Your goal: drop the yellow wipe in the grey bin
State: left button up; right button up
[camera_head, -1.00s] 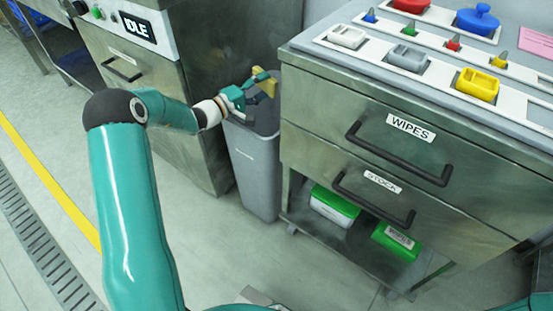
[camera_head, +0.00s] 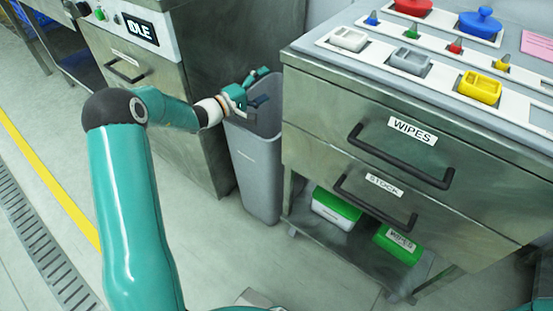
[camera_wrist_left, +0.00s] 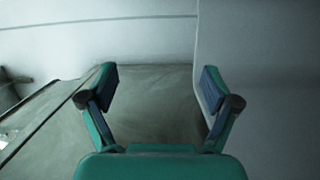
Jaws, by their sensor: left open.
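The grey bin (camera_head: 258,172) stands on the floor between the two metal cabinets. My left gripper (camera_head: 261,87) is over the bin's open top, with its fingers apart. In the left wrist view the left gripper (camera_wrist_left: 158,82) is open, with nothing between its fingers. The yellow wipe does not show in either view now. The inside of the bin is mostly hidden by the gripper and the bin's front wall. My right gripper is not in view.
The cabinet with the WIPES drawer (camera_head: 390,145) stands close on the bin's right, with blocks and lidded pots on its top. The cabinet marked IDLE (camera_head: 140,29) stands on its left. Green-lidded boxes (camera_head: 338,204) sit on the low shelf. The floor in front is clear.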

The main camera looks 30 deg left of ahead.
pick_arm(q)
notch_tip(320, 180, up, 9)
jog(key=shift+f, duration=0.2)
dwell(0.6)
